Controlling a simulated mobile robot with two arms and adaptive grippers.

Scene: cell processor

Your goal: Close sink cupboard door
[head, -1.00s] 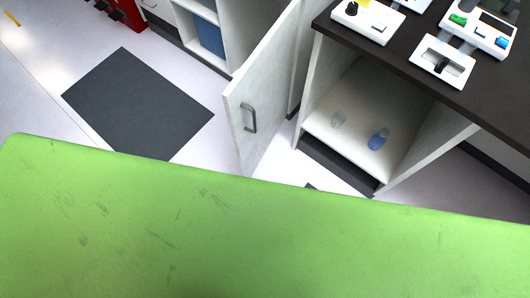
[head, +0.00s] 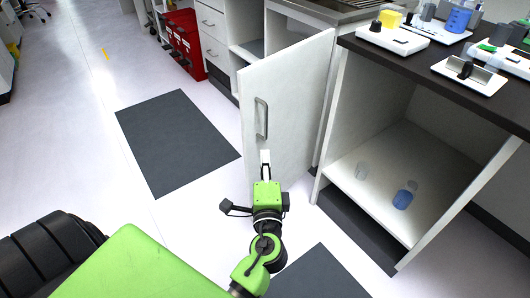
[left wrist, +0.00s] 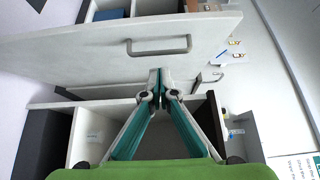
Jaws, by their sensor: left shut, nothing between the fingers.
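The cupboard door (head: 290,105) is a pale grey panel standing wide open, with a grey bar handle (head: 261,119) on the face towards me. It hinges beside the open cupboard under the dark counter. In the left wrist view the door (left wrist: 80,60) crosses the upper part, with its handle (left wrist: 159,46) above the fingers. My left gripper (head: 265,157) is shut and empty, in front of the door's lower part, below the handle. It also shows in the left wrist view (left wrist: 158,78). I cannot tell whether its tips touch the door. My right gripper is not in view.
The dark counter (head: 425,78) above carries lab devices. Red drawers (head: 184,40) stand at the back. Floor left of the door is clear, with a dark mat (head: 178,140).

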